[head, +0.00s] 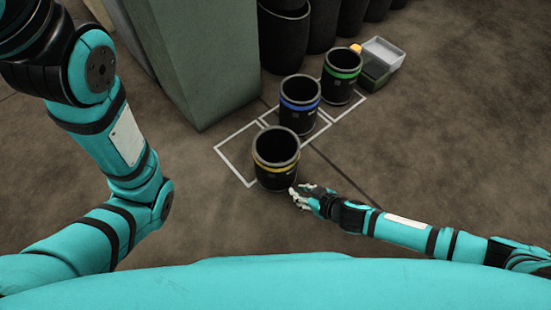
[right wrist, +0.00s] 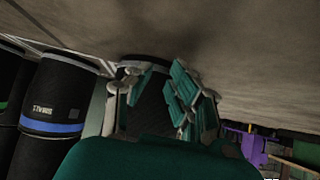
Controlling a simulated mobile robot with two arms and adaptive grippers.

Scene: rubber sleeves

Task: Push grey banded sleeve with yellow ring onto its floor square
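The dark sleeve with a grey rim and yellow ring (head: 275,160) stands upright on the floor. It overlaps the near right part of the left white floor square (head: 226,162), whose far and left part is bare. My right gripper (head: 302,192) is low beside the sleeve's right side near its base; I cannot tell whether it touches. In the right wrist view its fingers (right wrist: 160,103) are spread apart, with a dark surface, probably this sleeve, behind them. My left arm shows at the left, but its gripper is out of view.
A blue-ringed sleeve (head: 299,105) and a green-ringed sleeve (head: 341,78) stand on neighbouring squares. The blue one also shows in the right wrist view (right wrist: 50,110). A large green-grey block (head: 200,70) rises behind the left square. Bins (head: 382,52) lie beyond. Floor to the right is clear.

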